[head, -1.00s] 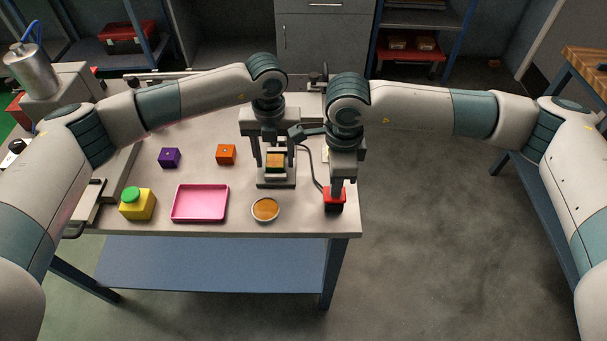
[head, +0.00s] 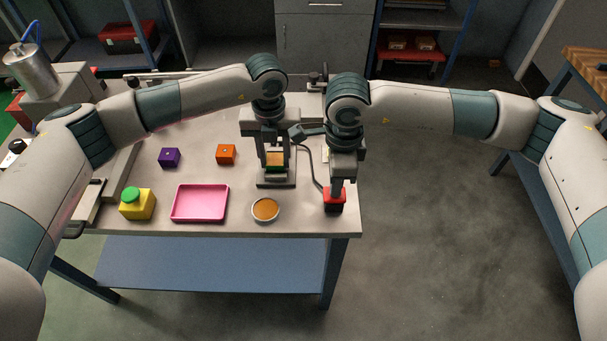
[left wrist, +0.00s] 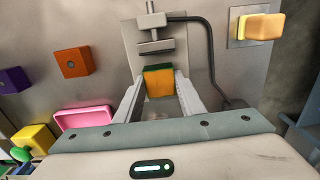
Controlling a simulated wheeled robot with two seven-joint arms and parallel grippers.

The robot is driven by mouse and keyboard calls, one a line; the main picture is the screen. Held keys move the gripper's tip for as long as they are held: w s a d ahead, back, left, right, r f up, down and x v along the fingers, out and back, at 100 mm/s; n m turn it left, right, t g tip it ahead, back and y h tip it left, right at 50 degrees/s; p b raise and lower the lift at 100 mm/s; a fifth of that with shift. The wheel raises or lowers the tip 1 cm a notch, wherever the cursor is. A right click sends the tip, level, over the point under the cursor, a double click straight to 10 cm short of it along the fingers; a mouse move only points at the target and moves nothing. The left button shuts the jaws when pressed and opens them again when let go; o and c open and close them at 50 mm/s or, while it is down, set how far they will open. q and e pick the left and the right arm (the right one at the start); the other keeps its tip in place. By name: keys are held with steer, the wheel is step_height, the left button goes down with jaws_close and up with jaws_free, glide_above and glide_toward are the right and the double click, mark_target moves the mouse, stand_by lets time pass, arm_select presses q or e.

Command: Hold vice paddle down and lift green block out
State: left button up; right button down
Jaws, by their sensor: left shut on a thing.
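The block (head: 275,163), green with an orange-brown face, is between the two fingers of my left gripper (head: 275,162), which is shut on it. In the left wrist view the block (left wrist: 159,84) sits between both fingers (left wrist: 160,90), with green along its far edge. The block is upright over the grey vice (head: 277,182); in the left wrist view the vice's jaws (left wrist: 153,38) are apart from it. My right gripper (head: 336,188) has its fingers together on top of the red paddle (head: 334,203), and hides part of it.
A pink tray (head: 200,217), a round dish with orange-brown contents (head: 265,209), a yellow block with a green knob (head: 138,208), a purple cube (head: 169,157) and an orange cube (head: 226,154) stand on the table. A dark cable runs between vice and paddle.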

arm_select(q)
steer(key=shift+r, duration=3.7)
arm_select(e)
steer(key=shift+s+f, duration=0.15)
steer(key=shift+f, duration=0.05)
arm_select(q)
steer(key=shift+r, duration=0.2)
arm_select(e)
steer(key=shift+r, duration=2.2)
arm_select(q)
steer(key=shift+p, duration=0.3)
arm_select(e)
steer(key=shift+w+r, duration=0.2)
steer(key=shift+r, duration=0.25)
arm_select(q)
steer(key=shift+r+p, duration=0.4)
steer(key=shift+r, duration=0.1)
arm_select(e)
step_height(320, 180, up, 6)
